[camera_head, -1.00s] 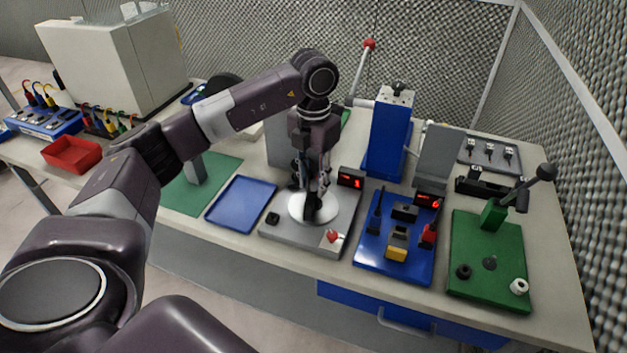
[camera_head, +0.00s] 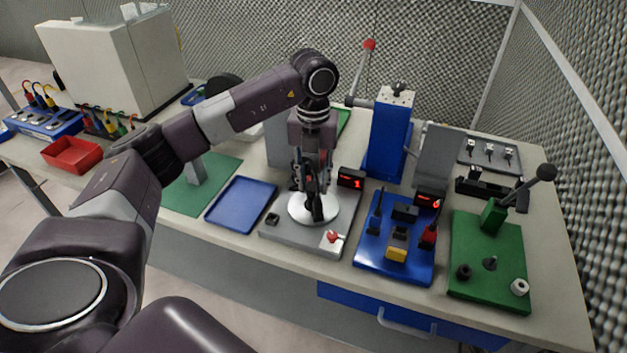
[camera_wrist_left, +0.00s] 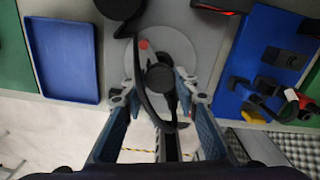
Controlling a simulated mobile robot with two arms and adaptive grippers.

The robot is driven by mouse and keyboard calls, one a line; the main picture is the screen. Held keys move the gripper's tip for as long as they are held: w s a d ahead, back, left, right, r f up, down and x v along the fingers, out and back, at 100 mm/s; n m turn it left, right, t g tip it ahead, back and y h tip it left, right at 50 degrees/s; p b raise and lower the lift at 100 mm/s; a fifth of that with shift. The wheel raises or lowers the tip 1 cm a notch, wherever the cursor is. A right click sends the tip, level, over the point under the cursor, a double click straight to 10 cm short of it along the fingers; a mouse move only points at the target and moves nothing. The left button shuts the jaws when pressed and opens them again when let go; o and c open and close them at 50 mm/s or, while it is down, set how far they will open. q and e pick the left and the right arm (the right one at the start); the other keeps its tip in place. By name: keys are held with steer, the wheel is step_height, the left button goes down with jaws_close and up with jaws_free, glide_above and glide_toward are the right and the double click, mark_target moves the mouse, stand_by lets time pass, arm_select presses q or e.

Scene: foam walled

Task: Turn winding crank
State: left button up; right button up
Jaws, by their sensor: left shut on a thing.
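The winding crank's silver disc (camera_head: 297,212) lies on a grey base plate (camera_head: 285,241) in the head view. My left gripper (camera_head: 314,210) points down over the disc. In the wrist view its fingers (camera_wrist_left: 159,79) are on either side of a round black knob (camera_wrist_left: 160,77), and it is shut on this knob. A black curved strip passes beside the knob. The gripper hides part of the crank. My right gripper is out of view.
A small display (camera_head: 351,178) with a red digit stands behind the plate. A red knob (camera_head: 333,237) is at the plate's front right. A blue tray (camera_head: 241,204) lies to the left. A blue switch board (camera_head: 391,259) and green board (camera_head: 487,276) are to the right.

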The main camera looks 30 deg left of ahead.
mark_target(314, 185)
arm_select(q)
steer(key=shift+w+r+n, duration=0.1)
steer(key=shift+r+n, duration=0.05)
steer(key=shift+n, duration=2.85)
steer(key=shift+n+p, duration=0.5)
steer(key=shift+n, duration=2.3)
steer(key=shift+n+p, duration=0.55)
steer(key=shift+n, duration=2.35)
steer(key=shift+n+p, duration=0.6)
steer(key=shift+n, duration=1.8)
steer(key=shift+n, duration=0.5)
steer(key=o, duration=1.1)
steer(key=shift+o, duration=0.2)
step_height(314, 185, up, 7)
steer(key=shift+r, duration=0.2)
